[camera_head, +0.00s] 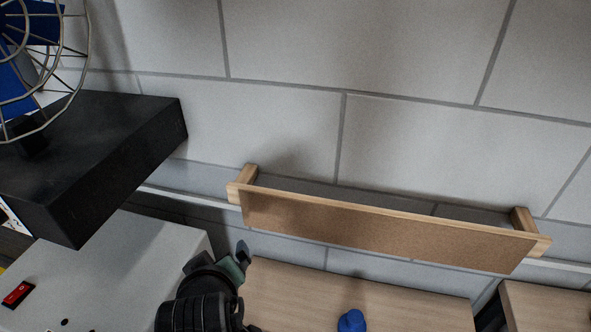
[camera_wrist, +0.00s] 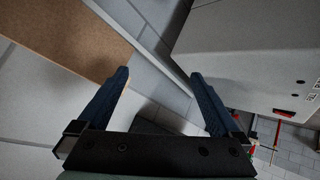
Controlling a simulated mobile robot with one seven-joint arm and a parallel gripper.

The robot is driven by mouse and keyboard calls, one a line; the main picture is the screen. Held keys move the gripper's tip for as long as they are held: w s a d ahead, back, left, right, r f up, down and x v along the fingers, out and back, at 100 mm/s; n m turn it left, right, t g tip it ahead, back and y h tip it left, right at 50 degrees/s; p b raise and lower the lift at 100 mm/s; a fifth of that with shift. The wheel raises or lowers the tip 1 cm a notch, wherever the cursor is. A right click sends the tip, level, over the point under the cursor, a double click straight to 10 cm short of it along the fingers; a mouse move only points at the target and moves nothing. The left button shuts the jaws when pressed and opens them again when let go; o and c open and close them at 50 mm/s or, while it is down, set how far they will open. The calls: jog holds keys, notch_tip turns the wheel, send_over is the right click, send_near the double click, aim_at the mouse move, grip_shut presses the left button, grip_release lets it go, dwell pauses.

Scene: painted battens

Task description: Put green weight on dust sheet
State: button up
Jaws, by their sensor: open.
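My gripper (camera_head: 242,252) is at the lower middle-left of the head view, between a pale cabinet and a wooden surface. In the wrist view my gripper (camera_wrist: 160,75) has its two dark blue fingers spread wide, with nothing between them. I cannot make out a green weight in either view. No dust sheet can be made out either.
A small blue object (camera_head: 352,321) sits on the light wooden surface (camera_head: 290,290). A wooden board on brackets (camera_head: 380,232) is fixed to the wall above it. A pale cabinet (camera_head: 120,265) with a red switch and a black block (camera_head: 100,150) beneath a caged fan stand left.

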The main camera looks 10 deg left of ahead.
jog(key=w+d+r+m+t, duration=0.2)
jog(key=d+r+t, duration=0.1)
jog(key=r, duration=0.6)
jog(key=w+d+r+m+t, duration=0.1)
jog(key=w+d+r+t, duration=0.15)
jog(key=r, duration=0.55)
jog(key=w+d+r+m+t, duration=0.15)
jog(key=d+r+t, duration=0.25)
jog(key=r, duration=0.5)
jog(key=s+d+r+m+t+h, duration=0.1)
jog(key=s+d+r+t, duration=0.2)
jog(key=r, duration=0.4)
jog(key=s+d+r+m+t+h, duration=0.1)
jog(key=s+d+r+m+t, duration=0.1)
jog(key=s+r, duration=0.3)
jog(key=s+d+r+m+t+h, duration=0.1)
jog(key=s+d+r+t, duration=0.3)
jog(key=r, duration=0.5)
jog(key=shift+m+h, duration=0.4)
jog(key=shift+m, duration=0.25)
